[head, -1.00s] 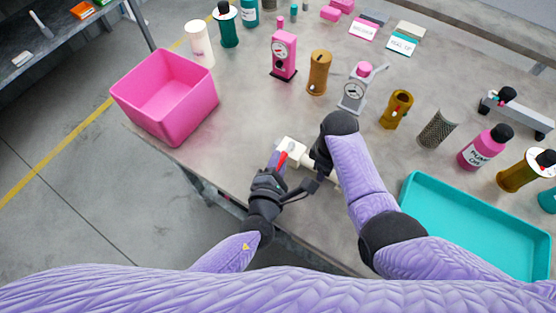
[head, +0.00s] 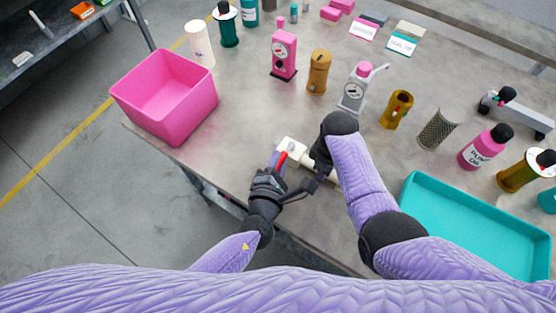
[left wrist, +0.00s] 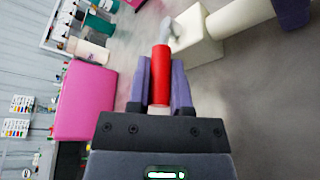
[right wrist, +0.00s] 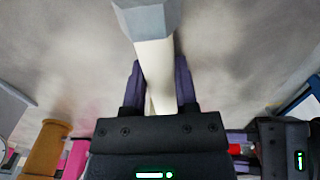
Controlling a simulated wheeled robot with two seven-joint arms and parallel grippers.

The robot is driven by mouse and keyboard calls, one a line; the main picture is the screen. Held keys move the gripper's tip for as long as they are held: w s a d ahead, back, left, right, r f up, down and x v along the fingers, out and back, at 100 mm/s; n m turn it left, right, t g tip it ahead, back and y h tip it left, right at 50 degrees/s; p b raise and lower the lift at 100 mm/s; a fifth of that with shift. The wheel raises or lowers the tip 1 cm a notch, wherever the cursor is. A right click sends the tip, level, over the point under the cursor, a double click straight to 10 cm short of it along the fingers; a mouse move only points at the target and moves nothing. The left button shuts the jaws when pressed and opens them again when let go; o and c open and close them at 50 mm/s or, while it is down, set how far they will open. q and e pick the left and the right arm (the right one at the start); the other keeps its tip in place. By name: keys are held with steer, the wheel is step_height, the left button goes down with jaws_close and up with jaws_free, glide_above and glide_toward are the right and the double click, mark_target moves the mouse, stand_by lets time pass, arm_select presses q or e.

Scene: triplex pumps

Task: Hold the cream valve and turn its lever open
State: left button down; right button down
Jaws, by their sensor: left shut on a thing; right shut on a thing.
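The cream valve (head: 291,146) lies near the table's front edge, with a blocky body and a pipe-like arm. In the left wrist view its cream body (left wrist: 198,38) is at the top. My left gripper (left wrist: 160,75) is shut on the red lever (left wrist: 160,72); the lever also shows in the head view (head: 281,160). My right gripper (right wrist: 157,80) is shut on the valve's cream pipe (right wrist: 154,65), which ends in a grey hexagonal piece (right wrist: 146,17). In the head view my right arm hides part of the valve.
A pink bin (head: 165,97) stands at the left and a teal tray (head: 475,228) at the right. Pumps and cylinders, including a pink pump (head: 284,52) and a grey pump (head: 355,90), stand behind the valve.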

arm_select(q)
steer(key=m+h, duration=0.1)
steer(key=w+a+m+g+h, duration=0.1)
steer(key=h, duration=0.1)
steer(key=m+g+h, duration=0.1)
steer(key=m+h, duration=0.1)
steer(key=shift+w+a+r, duration=0.1)
steer(key=shift+w+a, duration=0.15)
steer(key=shift+w+a+m+g+h, duration=0.25)
steer(key=shift+w+m+g+h, duration=0.1)
steer(key=shift+m+g+h, duration=0.45)
steer(key=shift+w+a+m+g+h, duration=0.25)
steer(key=shift+m+g+h, duration=0.35)
steer(key=shift+m+h, duration=0.3)
steer(key=shift+w, duration=0.1)
steer(key=c, duration=0.5)
jaws_free()
steer(key=shift+a, duration=0.1)
steer(key=shift+c, duration=0.2)
